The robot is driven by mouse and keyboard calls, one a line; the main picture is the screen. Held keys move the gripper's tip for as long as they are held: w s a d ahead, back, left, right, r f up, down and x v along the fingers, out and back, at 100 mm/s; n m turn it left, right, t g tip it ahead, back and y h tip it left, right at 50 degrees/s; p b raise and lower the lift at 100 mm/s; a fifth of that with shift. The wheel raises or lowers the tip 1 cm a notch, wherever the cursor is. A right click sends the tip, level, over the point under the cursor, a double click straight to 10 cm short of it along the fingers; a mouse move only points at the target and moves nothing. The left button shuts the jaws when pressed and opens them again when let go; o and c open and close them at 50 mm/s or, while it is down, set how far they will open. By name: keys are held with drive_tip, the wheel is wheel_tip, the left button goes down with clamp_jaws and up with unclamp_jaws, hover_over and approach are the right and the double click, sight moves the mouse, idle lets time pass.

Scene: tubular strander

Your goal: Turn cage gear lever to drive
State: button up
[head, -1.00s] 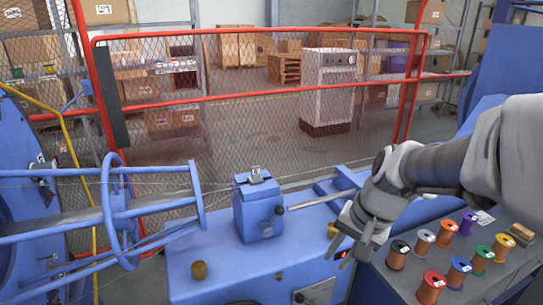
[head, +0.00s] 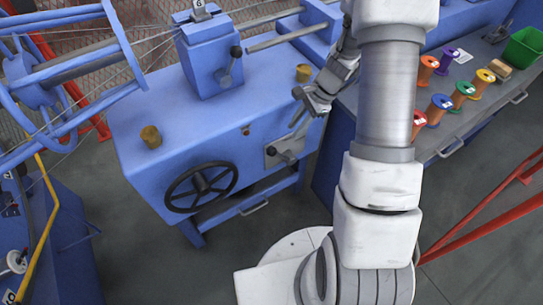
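A short lever with a black knob (head: 288,156) sits on a grey plate (head: 272,156) on the front face of the blue machine cabinet (head: 190,125). A second black-knobbed lever (head: 233,65) stands on the side of the raised blue block. I cannot read a label that tells which is the cage gear lever. My gripper (head: 294,109) is above the right part of the cabinet top, up and right of the front lever and apart from both levers. Its fingers look spread, with nothing between them.
A black handwheel (head: 201,187) is on the cabinet front. Brass knobs (head: 151,137) stand on its top. The blue strander cage (head: 62,70) is at left. A bench with several coloured spools (head: 441,103) and a green bin (head: 525,50) is at right. Grey floor shows in front.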

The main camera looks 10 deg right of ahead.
drive_tip(key=b+x, duration=0.4)
drive_tip(key=x, duration=1.2)
drive_tip(key=shift+w+a+f, duration=0.1)
drive_tip(key=shift+a+f, duration=0.1)
drive_tip(key=shift+f, duration=0.15)
clamp_jaws()
idle(0.6)
